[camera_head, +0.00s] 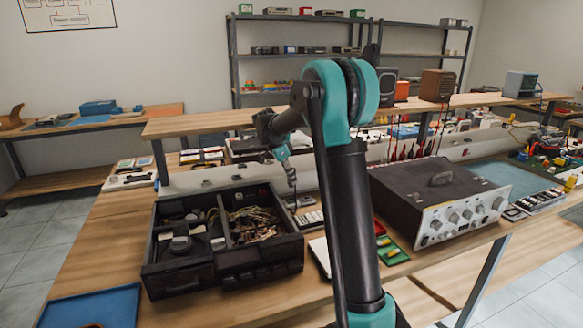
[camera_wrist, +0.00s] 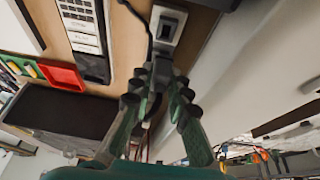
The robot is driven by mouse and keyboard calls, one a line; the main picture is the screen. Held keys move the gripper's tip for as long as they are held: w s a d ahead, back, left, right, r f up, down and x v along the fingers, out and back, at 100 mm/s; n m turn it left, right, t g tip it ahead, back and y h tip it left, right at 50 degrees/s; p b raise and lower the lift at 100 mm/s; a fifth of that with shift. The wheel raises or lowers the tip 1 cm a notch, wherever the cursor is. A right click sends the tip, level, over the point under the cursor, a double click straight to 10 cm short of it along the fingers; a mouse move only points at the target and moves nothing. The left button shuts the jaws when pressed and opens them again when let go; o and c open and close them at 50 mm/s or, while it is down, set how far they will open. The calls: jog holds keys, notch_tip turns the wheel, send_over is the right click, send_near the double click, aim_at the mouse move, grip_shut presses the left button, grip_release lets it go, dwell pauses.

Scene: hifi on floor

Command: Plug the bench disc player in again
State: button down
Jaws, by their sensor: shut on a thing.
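The open black disc player (camera_head: 222,270) sits on the bench at the left, with its inside showing. My gripper reaches down behind its right rear corner in the head view (camera_head: 291,178). In the wrist view my gripper's fingers (camera_wrist: 160,80) are closed around a small dark piece that looks like a plug, mostly hidden between the fingertips. A dark cord (camera_wrist: 147,40) runs up from near the fingertips. A pale socket block with a dark opening (camera_wrist: 167,22) lies just beyond the fingertips. I cannot tell whether the plug touches it.
A dark amplifier with knobs (camera_head: 440,200) stands to the right. Red and green trays (camera_head: 392,250) lie between it and the player. A raised shelf (camera_head: 230,120) runs along the bench's back. A blue mat (camera_head: 92,306) lies at the front left.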

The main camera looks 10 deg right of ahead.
aim_at(290, 184)
jog(key=shift+f, duration=2.3)
jog(key=shift+f, duration=0.95)
dwell(2.0)
jog(key=c, duration=1.4)
grip_release()
jog(key=shift+o, duration=0.2)
jog(key=w+d+v, duration=0.1)
jog(key=v, duration=1.5)
jog(key=shift+s+d+r, duration=0.2)
jog(key=shift+d+r, duration=0.05)
jog(key=shift+r, duration=0.4)
